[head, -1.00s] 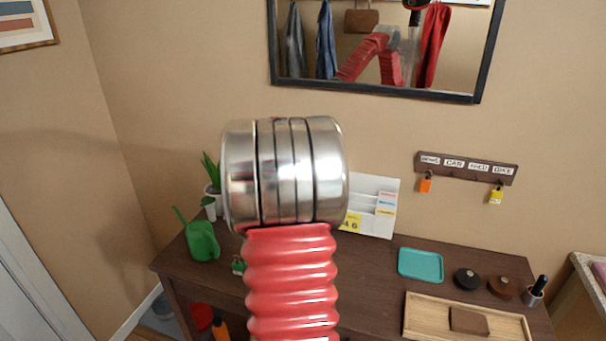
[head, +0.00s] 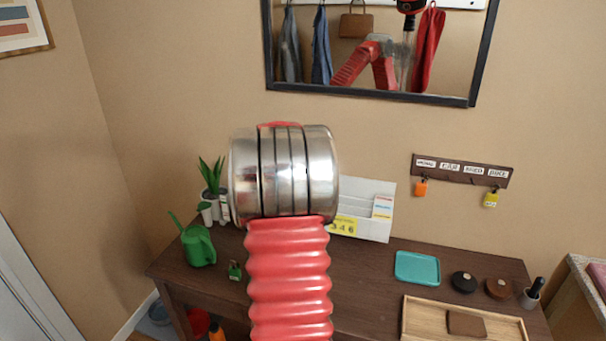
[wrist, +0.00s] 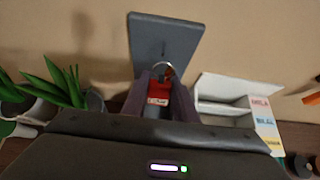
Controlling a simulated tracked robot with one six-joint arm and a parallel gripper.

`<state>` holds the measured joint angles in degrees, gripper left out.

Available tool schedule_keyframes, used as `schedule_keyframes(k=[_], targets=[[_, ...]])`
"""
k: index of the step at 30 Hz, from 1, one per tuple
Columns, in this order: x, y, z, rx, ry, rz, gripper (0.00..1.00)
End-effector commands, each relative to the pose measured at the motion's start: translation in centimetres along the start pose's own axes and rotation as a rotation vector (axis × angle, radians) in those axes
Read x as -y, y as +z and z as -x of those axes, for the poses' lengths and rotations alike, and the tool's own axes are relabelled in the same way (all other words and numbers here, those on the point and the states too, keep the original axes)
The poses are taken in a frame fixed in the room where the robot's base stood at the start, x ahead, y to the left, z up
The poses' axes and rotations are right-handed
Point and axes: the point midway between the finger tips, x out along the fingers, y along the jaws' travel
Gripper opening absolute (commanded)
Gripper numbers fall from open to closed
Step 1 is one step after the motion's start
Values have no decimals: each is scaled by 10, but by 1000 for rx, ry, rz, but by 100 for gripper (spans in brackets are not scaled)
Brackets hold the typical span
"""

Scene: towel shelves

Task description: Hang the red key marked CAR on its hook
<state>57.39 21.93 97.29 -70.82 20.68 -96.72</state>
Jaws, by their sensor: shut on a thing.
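My gripper (wrist: 160,82) is shut on the red key (wrist: 158,94), which has a metal ring at its top and a small white label too blurred to read. In the head view my arm hides both gripper and key. The dark hook board (head: 463,171) is on the wall at the right, with several white labels. The second label from the left, CAR (head: 450,167), has no key below it. An orange key (head: 421,188) hangs at the left end and a yellow key (head: 491,200) near the right end.
A grey panel (wrist: 166,40) stands behind the key in the wrist view. A white letter rack (head: 376,226), a teal tray (head: 417,268), a wooden tray (head: 415,319) and a watering can (head: 199,246) are on the desk. A mirror (head: 380,90) hangs above. The wall before the hook board is clear.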

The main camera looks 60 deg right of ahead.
Motion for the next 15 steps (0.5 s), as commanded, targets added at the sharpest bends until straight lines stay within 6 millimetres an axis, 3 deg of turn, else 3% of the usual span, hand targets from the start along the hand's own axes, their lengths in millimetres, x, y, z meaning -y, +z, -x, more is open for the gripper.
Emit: schedule_keyframes(k=[15], targets=[[0,11,-19,0,0,0,5]])
